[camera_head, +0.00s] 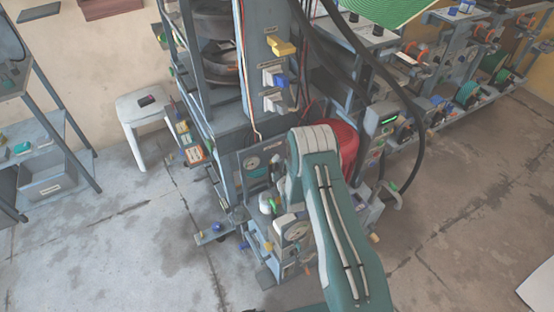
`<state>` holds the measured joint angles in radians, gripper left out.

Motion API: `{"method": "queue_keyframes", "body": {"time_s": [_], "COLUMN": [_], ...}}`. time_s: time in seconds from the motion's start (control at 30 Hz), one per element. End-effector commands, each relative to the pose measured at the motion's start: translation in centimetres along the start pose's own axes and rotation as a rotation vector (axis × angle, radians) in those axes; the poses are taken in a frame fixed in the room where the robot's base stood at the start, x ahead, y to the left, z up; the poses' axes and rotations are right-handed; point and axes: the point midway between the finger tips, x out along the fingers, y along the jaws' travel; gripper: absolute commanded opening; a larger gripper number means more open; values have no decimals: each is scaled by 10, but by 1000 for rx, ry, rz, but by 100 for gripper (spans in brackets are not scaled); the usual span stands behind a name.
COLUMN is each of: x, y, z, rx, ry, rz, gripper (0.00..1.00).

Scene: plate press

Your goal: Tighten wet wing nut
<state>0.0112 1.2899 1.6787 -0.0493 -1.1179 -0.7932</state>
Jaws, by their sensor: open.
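The plate press (262,108) stands in the middle, a grey-blue frame with several small fittings. I cannot tell which fitting is the wet wing nut, as the labels are too small to read. A yellow fitting (283,47) and a blue fitting (281,80) sit one above the other on the upright. My teal arm reaches up from the bottom and bends in front of the press. My gripper cannot be made out; my arm may hide it.
A white stool (142,106) with a dark item stands left of the press. A shelf rack (50,140) is at the far left. Benches with coloured spools (467,95) line the right. Black hoses hang down beside the press. The floor in front is clear.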

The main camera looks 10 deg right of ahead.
Motion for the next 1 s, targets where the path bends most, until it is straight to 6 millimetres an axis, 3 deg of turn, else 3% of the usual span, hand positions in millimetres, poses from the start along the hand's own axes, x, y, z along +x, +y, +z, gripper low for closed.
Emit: {"method": "queue_keyframes", "body": {"time_s": [0.4,0.87,0.97,1.0], "x": [58,71,71,71], "y": [-1,0,0,0], "z": [0,0,0,0], "rx": [2,2,2,2], "ry": [1,0,0,0], "rz": [0,-1,-1,-1], "gripper": [89,89,48,31]}}
